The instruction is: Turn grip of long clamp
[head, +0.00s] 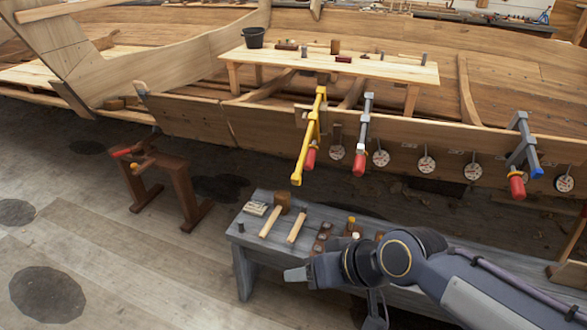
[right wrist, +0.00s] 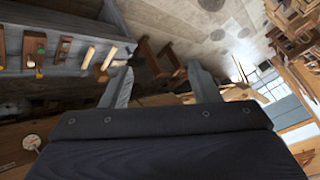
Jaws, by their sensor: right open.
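A long yellow clamp (head: 311,130) hangs on the upper plank of the hull, with a red grip (head: 310,158) on its right side. A grey clamp (head: 366,125) with a red grip (head: 359,163) hangs just to its right. Another grey-blue clamp (head: 522,145) with a red grip (head: 517,186) is farther right. I cannot tell for sure which one is the long clamp; the yellow one looks longest. My right gripper (right wrist: 160,88) is open and empty, low over the grey bench and apart from all the clamps. My left gripper is not in view.
The grey bench (head: 250,228) carries mallets (head: 270,221) and small items. A wooden trestle (head: 165,180) with red-handled tools stands left. A plank table (head: 390,72) with a black bucket (head: 253,37) is inside the hull. Round dials line the hull plank. The left floor has free room.

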